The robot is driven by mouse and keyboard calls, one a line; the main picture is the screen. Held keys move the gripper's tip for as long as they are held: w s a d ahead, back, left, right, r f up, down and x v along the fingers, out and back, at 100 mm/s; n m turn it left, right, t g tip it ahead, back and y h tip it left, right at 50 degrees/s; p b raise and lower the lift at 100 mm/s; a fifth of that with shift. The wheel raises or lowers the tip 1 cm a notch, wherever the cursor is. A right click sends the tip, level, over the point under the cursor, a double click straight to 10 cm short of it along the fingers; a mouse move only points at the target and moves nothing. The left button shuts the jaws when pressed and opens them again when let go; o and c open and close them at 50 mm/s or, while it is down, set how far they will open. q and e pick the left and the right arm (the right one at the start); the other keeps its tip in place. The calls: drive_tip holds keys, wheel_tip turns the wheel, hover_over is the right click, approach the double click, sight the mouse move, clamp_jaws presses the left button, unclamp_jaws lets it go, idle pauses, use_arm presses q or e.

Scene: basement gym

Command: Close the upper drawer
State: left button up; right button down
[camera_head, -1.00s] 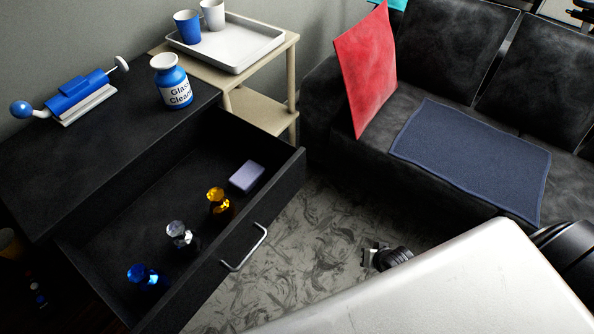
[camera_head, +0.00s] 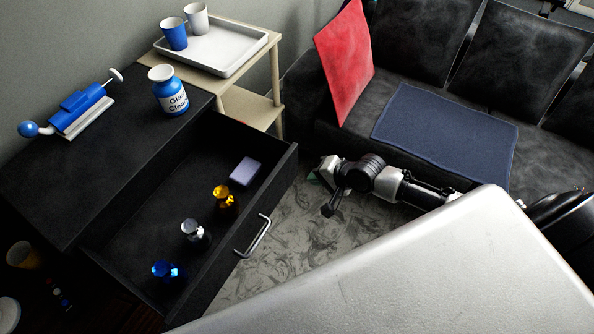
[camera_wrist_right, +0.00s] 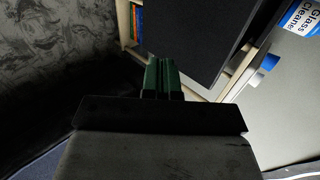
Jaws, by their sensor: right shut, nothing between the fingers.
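The upper drawer (camera_head: 272,178) of the black cabinet (camera_head: 80,180) is pulled well out. Its metal bar handle (camera_head: 253,236) is on the front panel. Inside are a lilac block (camera_head: 245,171) and bottles with amber (camera_head: 223,194), clear (camera_head: 194,230) and blue (camera_head: 165,270) tops. My right gripper (camera_head: 317,176) is just right of the drawer's far front corner, apart from the handle. In the right wrist view its green fingers (camera_wrist_right: 160,76) are shut and empty, pointing toward a dark panel (camera_wrist_right: 192,35). My left gripper is out of view.
A glass cleaner bottle (camera_head: 168,91) and a blue device (camera_head: 78,106) stand on the cabinet. A side table (camera_head: 255,100) with a tray (camera_head: 228,62) is behind. A black sofa (camera_head: 420,45) is at right. Patterned floor (camera_head: 300,225) lies clear between.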

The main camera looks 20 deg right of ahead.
sight(289, 173)
drive_tip(key=w+a, duration=0.1)
drive_tip(key=w+a+f, duration=0.1)
drive_tip(key=w, duration=0.1)
drive_tip(key=shift+w+a+f, duration=0.2)
drive_tip(key=shift+w+a, duration=0.05)
drive_tip(key=shift+a, duration=0.05)
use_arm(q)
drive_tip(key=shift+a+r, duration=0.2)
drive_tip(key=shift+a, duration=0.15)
use_arm(e)
drive_tip(key=shift+w+a+f, duration=0.1)
drive_tip(key=shift+w+a, duration=0.35)
drive_tip(key=shift+w, duration=0.15)
